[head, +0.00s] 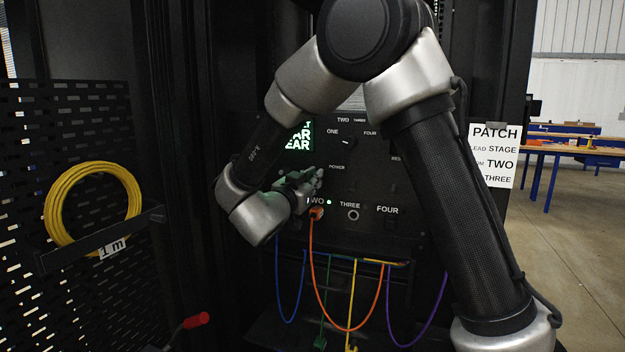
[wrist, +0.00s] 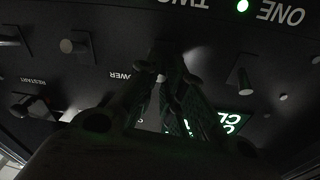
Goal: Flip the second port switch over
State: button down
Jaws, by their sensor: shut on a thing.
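The black rack panel (head: 375,185) faces me, with its port labels in a row. My gripper (head: 308,182) is at the panel just above the TWO label (head: 316,201), beside a lit green light. In the wrist view, which is upside down, my gripper (wrist: 166,80) is shut on the second port switch (wrist: 164,55), a dark lever near the TWO label (wrist: 186,4). The fingertips and dim light hide most of the lever, so its tilt is unclear. A green light (wrist: 242,6) beside the ONE label is lit.
Other switches stand on both sides, one (wrist: 76,45) and another (wrist: 245,82). An orange cable (head: 312,245) hangs from port two, with several other cables below. A yellow cable coil (head: 62,200) hangs left. A PATCH sign (head: 493,155) is at right.

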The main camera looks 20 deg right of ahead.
jog(key=shift+w+f+m+t+h, duration=0.15)
jog(key=shift+f+t+h, duration=0.25)
jog(key=shift+t+h, duration=0.3)
jog(key=shift+s+f+m+t+h, duration=0.1)
jog(key=shift+f+t+h, duration=0.3)
jog(key=shift+t+h, duration=0.3)
jog(key=shift+w+f+m+t+h, duration=0.15)
jog(key=shift+f+t+h, duration=0.25)
jog(key=shift+t+h, duration=0.25)
jog(key=shift+s+d, duration=0.1)
jog(key=c, duration=1.5)
grip_release()
jog(key=shift+r, duration=0.1)
notch_tip(320, 180, up, 10)
jog(key=shift+f, duration=0.1)
